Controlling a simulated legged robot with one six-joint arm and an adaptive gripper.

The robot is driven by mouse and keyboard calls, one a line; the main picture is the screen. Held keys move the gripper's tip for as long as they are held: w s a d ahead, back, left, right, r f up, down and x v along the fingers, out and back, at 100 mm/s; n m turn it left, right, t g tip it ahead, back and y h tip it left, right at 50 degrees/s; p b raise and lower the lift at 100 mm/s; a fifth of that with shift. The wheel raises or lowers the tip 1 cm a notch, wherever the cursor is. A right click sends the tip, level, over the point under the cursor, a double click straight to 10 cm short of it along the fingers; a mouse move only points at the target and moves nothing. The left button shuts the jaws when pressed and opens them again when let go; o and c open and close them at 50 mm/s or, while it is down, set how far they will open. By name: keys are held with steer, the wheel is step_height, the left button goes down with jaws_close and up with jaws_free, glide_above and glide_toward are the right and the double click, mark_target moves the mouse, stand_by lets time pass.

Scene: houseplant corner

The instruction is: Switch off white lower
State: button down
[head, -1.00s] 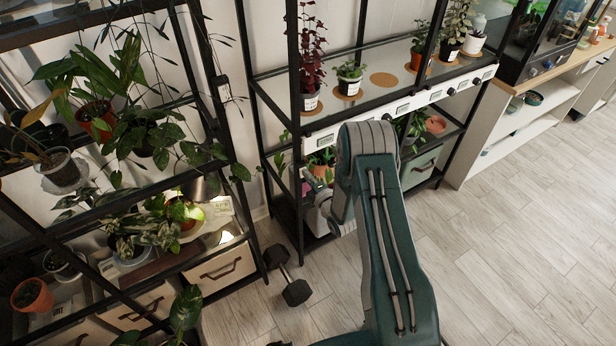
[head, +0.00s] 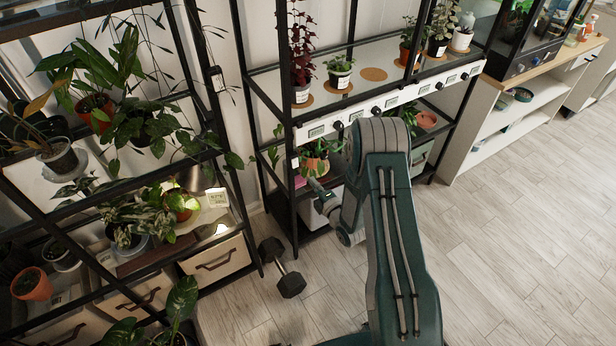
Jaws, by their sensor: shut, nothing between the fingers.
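A long white panel (head: 397,100) with small displays and black knobs runs along the front of the middle rack's shelf. A small white piece (head: 295,162) sits low on that rack's front-left post; it is too small to read as a switch or to show on or off. Another small white piece (head: 218,79) is on the left rack's post. My gripper (head: 315,186) is shut and empty, below the white panel, close to and slightly right of the lower white piece. I cannot tell whether it touches anything. My arm hides part of the panel and lower shelf.
The left rack holds several potted plants and drawers (head: 212,259). A black dumbbell (head: 282,268) lies on the floor between the racks. A potted plant (head: 314,160) stands on the lower shelf close to my gripper. The wooden floor (head: 520,220) at right is clear.

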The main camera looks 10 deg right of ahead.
steer(key=v, duration=0.4)
steer(key=shift+s+d+r, duration=0.2)
steer(key=shift+d+r, duration=0.05)
steer(key=shift+r, duration=0.05)
steer(key=shift+a, duration=0.1)
steer(key=w+r+m+g+h, duration=0.3)
steer(key=w+r+m, duration=0.1)
steer(key=r, duration=0.7)
steer(key=s+d+r+m+g+h, duration=0.1)
steer(key=s+r+m, duration=0.15)
steer(key=r, duration=0.25)
steer(key=s+r+m+g+h, duration=0.1)
steer(key=s+r+m+h, duration=0.15)
steer(key=r, duration=0.35)
steer(key=s+a+r+m+g, duration=0.1)
steer(key=s+r+m+g, duration=0.1)
steer(key=s, duration=0.7)
steer(key=s+a+r+m+g, duration=0.1)
steer(key=s+r+m, duration=0.4)
steer(key=s, duration=0.5)
steer(key=s+a+r+m+g, duration=0.2)
steer(key=s+m, duration=0.3)
steer(key=s, duration=0.4)
steer(key=shift+s+r+m+g+y, duration=0.4)
steer(key=shift+r+g, duration=0.3)
steer(key=shift+g, duration=0.2)
